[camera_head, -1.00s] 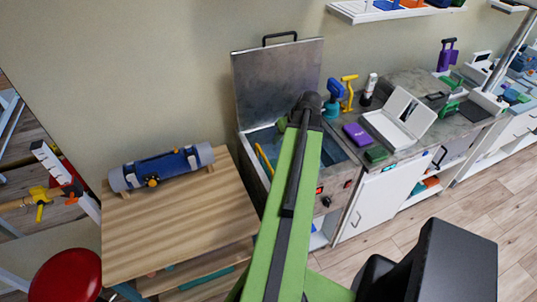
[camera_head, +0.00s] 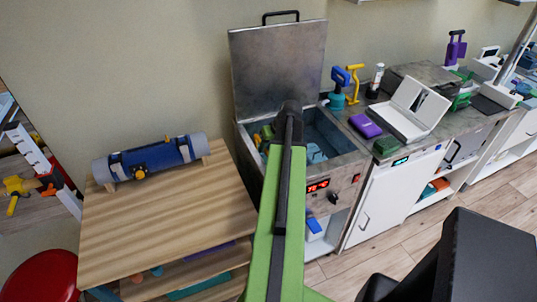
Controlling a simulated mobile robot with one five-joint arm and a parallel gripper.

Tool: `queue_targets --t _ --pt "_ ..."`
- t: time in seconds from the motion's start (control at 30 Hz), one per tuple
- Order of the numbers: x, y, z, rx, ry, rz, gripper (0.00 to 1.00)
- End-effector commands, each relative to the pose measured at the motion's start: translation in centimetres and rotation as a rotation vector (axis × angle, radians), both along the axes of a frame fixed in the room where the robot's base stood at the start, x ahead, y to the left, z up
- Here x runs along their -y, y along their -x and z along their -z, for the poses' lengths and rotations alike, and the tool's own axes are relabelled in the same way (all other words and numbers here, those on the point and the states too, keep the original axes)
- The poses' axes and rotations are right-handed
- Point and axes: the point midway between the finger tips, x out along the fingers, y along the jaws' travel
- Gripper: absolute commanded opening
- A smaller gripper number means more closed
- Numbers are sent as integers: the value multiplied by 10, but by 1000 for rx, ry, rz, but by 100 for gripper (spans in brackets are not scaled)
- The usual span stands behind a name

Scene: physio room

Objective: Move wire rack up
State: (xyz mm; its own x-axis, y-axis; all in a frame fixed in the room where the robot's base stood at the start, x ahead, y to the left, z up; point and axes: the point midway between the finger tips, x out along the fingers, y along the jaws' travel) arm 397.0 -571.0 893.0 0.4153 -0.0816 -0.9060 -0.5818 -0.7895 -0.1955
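The open metal tank (camera_head: 345,165) has its lid (camera_head: 278,72) raised against the wall. Blue pieces (camera_head: 315,153) lie inside it, and green and yellow pieces show at its left. I cannot make out a wire rack clearly; my arm covers the middle of the tank. My green and black arm reaches up to the tank, with its dark end (camera_head: 290,110) over the opening. The fingers are hidden behind that end, so I cannot see whether they are open or hold anything.
A wooden table (camera_head: 165,225) with a blue-strapped roll (camera_head: 152,158) stands left of the tank. A red stool (camera_head: 42,277) is at lower left. The floor is clear at right.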

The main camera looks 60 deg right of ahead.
Motion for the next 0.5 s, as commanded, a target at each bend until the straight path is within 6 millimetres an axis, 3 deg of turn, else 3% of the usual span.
queue_targets --t 0.3,0.5 --pt "1 -1 2 -1 0 1 36" --pt "1 -1 2 -1 0 1 10"
